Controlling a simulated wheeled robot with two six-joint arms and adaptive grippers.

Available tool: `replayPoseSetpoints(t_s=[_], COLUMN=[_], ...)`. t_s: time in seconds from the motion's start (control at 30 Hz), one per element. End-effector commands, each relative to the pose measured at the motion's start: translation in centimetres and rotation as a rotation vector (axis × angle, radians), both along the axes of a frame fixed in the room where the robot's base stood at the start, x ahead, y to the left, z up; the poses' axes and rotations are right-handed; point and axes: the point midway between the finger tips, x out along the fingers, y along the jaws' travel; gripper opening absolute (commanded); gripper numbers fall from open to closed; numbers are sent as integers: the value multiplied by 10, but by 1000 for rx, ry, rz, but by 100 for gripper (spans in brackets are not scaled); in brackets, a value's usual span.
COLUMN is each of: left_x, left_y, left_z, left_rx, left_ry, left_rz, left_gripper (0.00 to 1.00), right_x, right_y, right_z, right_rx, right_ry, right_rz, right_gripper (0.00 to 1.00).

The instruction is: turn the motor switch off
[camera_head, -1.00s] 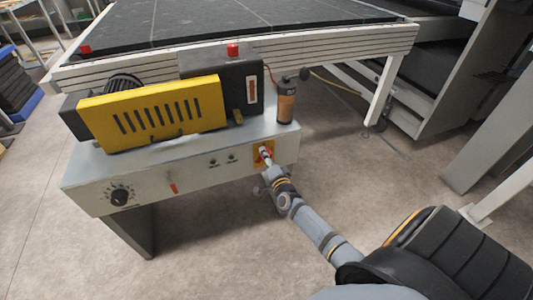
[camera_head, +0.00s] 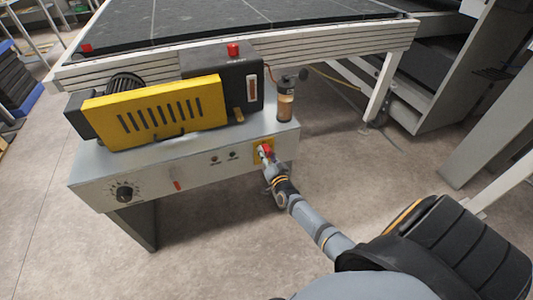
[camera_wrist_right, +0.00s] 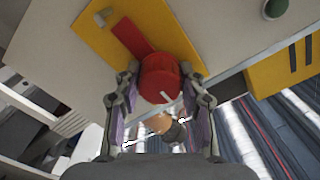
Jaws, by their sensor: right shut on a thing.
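The motor switch is a red rotary knob (camera_head: 266,149) on a yellow plate (camera_wrist_right: 90,22) at the right end of the grey control panel. My right gripper (camera_head: 268,160) is at the knob, its arm reaching in from the lower right. In the right wrist view the round red knob (camera_wrist_right: 160,78) sits between the two fingers of the right gripper (camera_wrist_right: 160,84), which is shut on it. A red bar on the plate extends from the knob to the upper left. My left gripper is not in view.
A black dial (camera_head: 124,194) and a small red lever (camera_head: 177,185) are on the panel's left. Small indicator lamps (camera_head: 232,155) sit left of the switch. A yellow vented cover (camera_head: 152,113) and a brown cylinder (camera_head: 285,106) stand above.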

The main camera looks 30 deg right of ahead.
Motion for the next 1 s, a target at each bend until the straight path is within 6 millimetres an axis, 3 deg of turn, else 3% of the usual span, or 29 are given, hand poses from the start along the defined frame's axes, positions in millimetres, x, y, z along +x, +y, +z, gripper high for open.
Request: replayPoseSetpoints(t_s=[0.3,0.33,0.5,0.83,1.0], left_x=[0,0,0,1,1], left_y=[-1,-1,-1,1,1], left_z=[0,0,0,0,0], left_rx=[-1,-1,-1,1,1], left_ry=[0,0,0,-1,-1], left_rz=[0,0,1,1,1], left_gripper=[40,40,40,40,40], right_x=[0,0,0,-3,-32], right_y=[0,0,0,1,7], right_z=[-1,-1,-1,-1,-2], right_rx=[-4,-4,-4,-3,-1], right_ry=[3,3,2,1,4], right_rz=[0,0,0,1,2], right_gripper=[9,41,63,63,63])
